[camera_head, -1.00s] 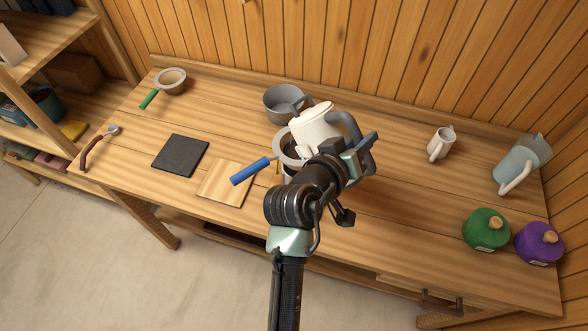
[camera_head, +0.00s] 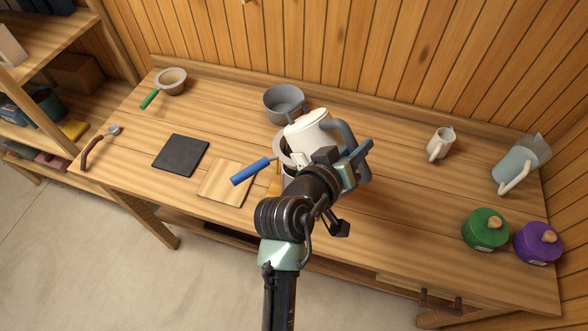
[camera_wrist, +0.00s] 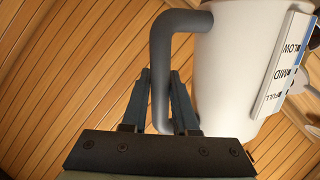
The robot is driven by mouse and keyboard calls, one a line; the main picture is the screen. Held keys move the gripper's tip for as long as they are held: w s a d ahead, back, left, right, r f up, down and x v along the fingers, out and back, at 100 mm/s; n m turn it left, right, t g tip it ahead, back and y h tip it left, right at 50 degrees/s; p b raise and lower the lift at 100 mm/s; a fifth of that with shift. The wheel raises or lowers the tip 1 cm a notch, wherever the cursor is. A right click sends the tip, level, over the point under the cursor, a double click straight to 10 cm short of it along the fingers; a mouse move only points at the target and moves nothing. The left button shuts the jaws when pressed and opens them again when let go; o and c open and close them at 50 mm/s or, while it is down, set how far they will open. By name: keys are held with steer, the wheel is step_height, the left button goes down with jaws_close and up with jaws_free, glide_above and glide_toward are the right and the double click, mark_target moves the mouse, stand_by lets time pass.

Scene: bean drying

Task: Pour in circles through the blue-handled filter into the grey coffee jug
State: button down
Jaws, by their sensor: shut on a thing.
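My gripper (camera_wrist: 160,95) is shut on the grey handle (camera_wrist: 160,60) of a white kettle (camera_head: 308,130). In the wrist view the white kettle body (camera_wrist: 236,70) fills the right side, with a level label (camera_wrist: 288,65). In the head view the kettle is held tilted, its body over the filter. The blue-handled filter (camera_head: 283,150) is mostly hidden behind the kettle and my arm; its blue handle (camera_head: 251,171) points to the lower left. A vessel under the filter shows only in part, so I cannot tell whether it is the grey jug. No water stream is visible.
A grey pot (camera_head: 284,101) stands behind the kettle. A green-handled filter (camera_head: 171,82), a dark square mat (camera_head: 181,154) and a wooden board (camera_head: 226,183) lie left.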

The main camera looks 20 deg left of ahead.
steer(key=shift+r, duration=0.3)
steer(key=shift+s+d+p, duration=0.4)
steer(key=shift+s+d, duration=0.25)
steer(key=shift+d, duration=0.2)
steer(key=shift+w+d+p, duration=0.25)
steer(key=shift+d+p, duration=0.05)
steer(key=shift+d, duration=0.6)
steer(key=shift+w, duration=0.1)
steer(key=shift+w+d, duration=0.3)
steer(key=shift+w, duration=0.6)
steer(key=shift+w+a, duration=0.1)
steer(key=shift+w+a+n+b, duration=0.3)
steer(key=shift+w+a+b, duration=0.3)
steer(key=shift+w, duration=0.2)
steer(key=shift+a, duration=0.15)
